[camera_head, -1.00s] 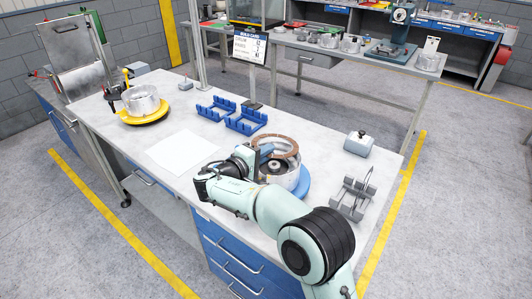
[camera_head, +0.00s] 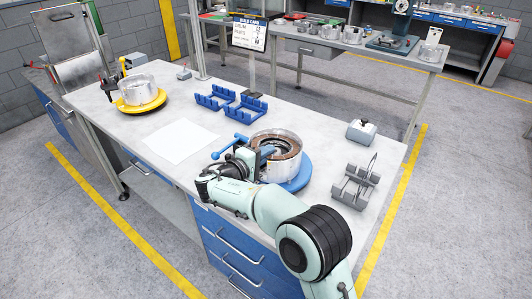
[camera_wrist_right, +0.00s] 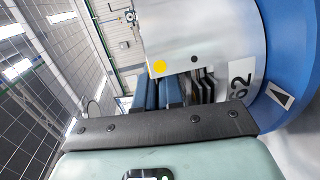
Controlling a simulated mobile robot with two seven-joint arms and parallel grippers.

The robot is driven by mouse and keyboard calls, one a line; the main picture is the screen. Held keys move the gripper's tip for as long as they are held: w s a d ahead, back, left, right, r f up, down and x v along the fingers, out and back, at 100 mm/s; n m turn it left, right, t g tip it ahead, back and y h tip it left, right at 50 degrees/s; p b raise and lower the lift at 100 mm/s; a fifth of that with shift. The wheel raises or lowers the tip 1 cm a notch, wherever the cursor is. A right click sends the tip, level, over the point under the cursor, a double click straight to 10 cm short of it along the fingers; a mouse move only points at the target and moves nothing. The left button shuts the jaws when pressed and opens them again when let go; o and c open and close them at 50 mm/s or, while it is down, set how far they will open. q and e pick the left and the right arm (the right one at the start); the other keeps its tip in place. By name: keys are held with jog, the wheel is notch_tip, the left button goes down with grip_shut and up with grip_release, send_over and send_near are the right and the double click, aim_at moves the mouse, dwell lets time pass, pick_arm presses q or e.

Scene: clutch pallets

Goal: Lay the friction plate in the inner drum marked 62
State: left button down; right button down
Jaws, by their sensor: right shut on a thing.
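The friction plate (camera_head: 288,138), a brown ring, lies at the mouth of a silver drum (camera_head: 282,168). It looks about level with the rim; its exact depth is hard to tell. The drum stands on a blue round base (camera_head: 300,182). In the right wrist view the drum wall (camera_wrist_right: 205,35) carries the mark 62 (camera_wrist_right: 240,86) and a yellow dot. Dark plate edges (camera_wrist_right: 207,84) show in its slot. My right gripper (camera_head: 266,153) is shut on the plate's near left edge; its blue fingers (camera_wrist_right: 160,92) are beside the slot. My left gripper is out of view.
Another silver drum (camera_head: 138,91) stands on a yellow base (camera_head: 142,106) at the far left. Blue racks (camera_head: 230,103), a grey box (camera_head: 361,131) and a metal stand (camera_head: 356,186) surround the work area. White paper (camera_head: 181,142) lies left.

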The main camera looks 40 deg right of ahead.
jog(key=c, duration=1.2)
grip_release()
jog(key=shift+a+f, duration=0.1)
jog(key=shift+f, duration=0.1)
jog(key=v, duration=0.6)
jog(key=r+p, duration=0.1)
jog(key=r, duration=0.2)
jog(key=a+r+p, duration=0.1)
jog(key=r+p, duration=0.1)
jog(key=r, duration=0.1)
jog(key=r+p, duration=0.2)
jog(key=r, duration=0.1)
jog(key=shift+s+a+r, duration=0.2)
jog(key=shift+s+a, duration=0.15)
